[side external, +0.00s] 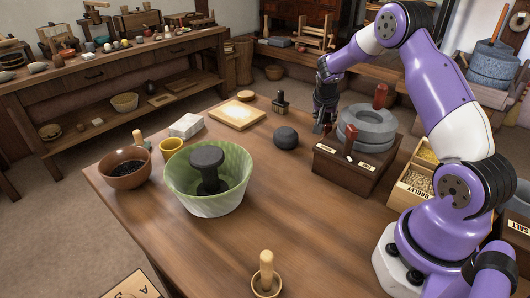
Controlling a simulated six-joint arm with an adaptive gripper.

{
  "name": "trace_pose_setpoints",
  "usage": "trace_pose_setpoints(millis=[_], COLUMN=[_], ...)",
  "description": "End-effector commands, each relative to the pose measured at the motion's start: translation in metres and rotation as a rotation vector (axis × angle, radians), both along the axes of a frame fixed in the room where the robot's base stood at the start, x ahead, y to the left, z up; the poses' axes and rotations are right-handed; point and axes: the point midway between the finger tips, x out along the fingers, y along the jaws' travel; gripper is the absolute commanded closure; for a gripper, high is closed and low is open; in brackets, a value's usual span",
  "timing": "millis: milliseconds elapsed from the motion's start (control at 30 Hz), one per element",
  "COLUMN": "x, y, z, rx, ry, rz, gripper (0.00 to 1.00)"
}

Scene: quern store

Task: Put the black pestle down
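The black pestle (208,170) stands roughly upright inside the green, pale-streaked bowl (178,197) on the wooden table. Its wide dark top is near the bowl's rim level, and its lower end spreads out inside the bowl. My gripper (323,124) is well away from it, up and to the right, pointing down near the left side of the stone quern. The gripper is small and dark here, so I cannot tell how far its fingers are apart. I see nothing held in it.
A grey stone quern (367,127) sits on a wooden box close to my gripper. A dark round stone (285,137) lies left of it. A brown bowl (122,170), yellow cup (171,147) and white block (187,125) stand left. The table's middle front is clear before a small wooden pestle (266,268).

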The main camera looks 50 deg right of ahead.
Motion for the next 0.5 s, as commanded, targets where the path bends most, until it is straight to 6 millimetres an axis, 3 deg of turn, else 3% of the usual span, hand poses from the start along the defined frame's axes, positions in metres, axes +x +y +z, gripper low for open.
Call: trace_pose_setpoints(millis=[500], x=[-0.0005], y=[0.0027], z=[0.008], rx=[-0.001], ry=[-0.001], rz=[0.001], gripper=[0.3])
